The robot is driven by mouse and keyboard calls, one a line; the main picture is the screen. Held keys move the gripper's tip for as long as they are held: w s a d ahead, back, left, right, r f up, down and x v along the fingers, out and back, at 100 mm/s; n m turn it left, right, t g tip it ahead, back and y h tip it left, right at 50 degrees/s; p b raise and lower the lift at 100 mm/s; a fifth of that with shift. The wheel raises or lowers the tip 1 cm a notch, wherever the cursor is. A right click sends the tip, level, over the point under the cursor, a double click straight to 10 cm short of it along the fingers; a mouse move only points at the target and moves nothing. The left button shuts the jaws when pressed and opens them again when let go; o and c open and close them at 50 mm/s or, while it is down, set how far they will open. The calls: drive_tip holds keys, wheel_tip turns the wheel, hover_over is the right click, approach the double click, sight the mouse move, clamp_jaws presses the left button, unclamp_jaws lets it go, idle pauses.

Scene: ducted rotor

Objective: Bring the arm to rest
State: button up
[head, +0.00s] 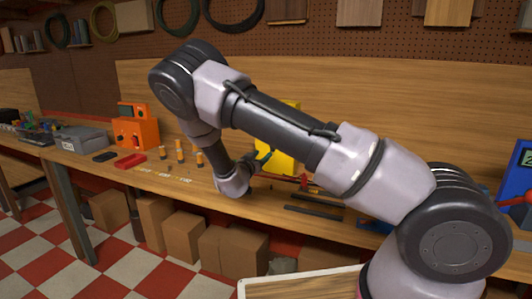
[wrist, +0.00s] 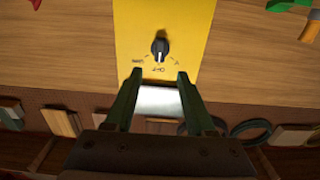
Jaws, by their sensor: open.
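My arm reaches across the head view from the right, bent at the elbow, with its wrist low over the bench. My gripper (head: 262,158) is in front of a yellow box (head: 283,150), which my arm partly covers. In the wrist view my gripper (wrist: 160,73) is open, with two dark green fingers apart and nothing held between them. The yellow box (wrist: 200,30) lies beyond the fingertips, with a black knob (wrist: 160,48) and small printed marks on its face. The knob appears just past the fingertips; I see no contact. A pale patch shows between the fingers.
The wooden bench (head: 130,175) holds an orange device (head: 135,128), a red tray (head: 130,161), a grey case (head: 80,139) and several orange-and-black cylinders (head: 180,151). Dark bars (head: 312,213) lie right of my gripper. Cardboard boxes (head: 183,238) stand beneath. Space above the bench at left is clear.

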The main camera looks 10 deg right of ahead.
drive_tip(key=shift+s+a, duration=0.3)
drive_tip(key=shift+s, duration=0.25)
drive_tip(key=d+r+m+g+y, duration=0.2)
drive_tip(key=d+r+g+y, duration=0.3)
drive_tip(key=r, duration=0.2)
drive_tip(key=s+d+r+n+g+y, duration=0.15)
drive_tip(key=s+r+y, duration=0.25)
drive_tip(key=s+r, duration=0.45)
drive_tip(key=s+d+r+y, duration=0.3)
drive_tip(key=s+r, duration=0.4)
drive_tip(key=r, duration=0.3)
drive_tip(key=s+d+r+n+g, duration=0.1)
drive_tip(key=s+d, duration=0.1)
drive_tip(key=s, duration=0.8)
drive_tip(key=s+d+r+n+g+h, duration=0.1)
drive_tip(key=s+d+r, duration=0.1)
drive_tip(key=s, duration=0.9)
drive_tip(key=shift+d, duration=0.75)
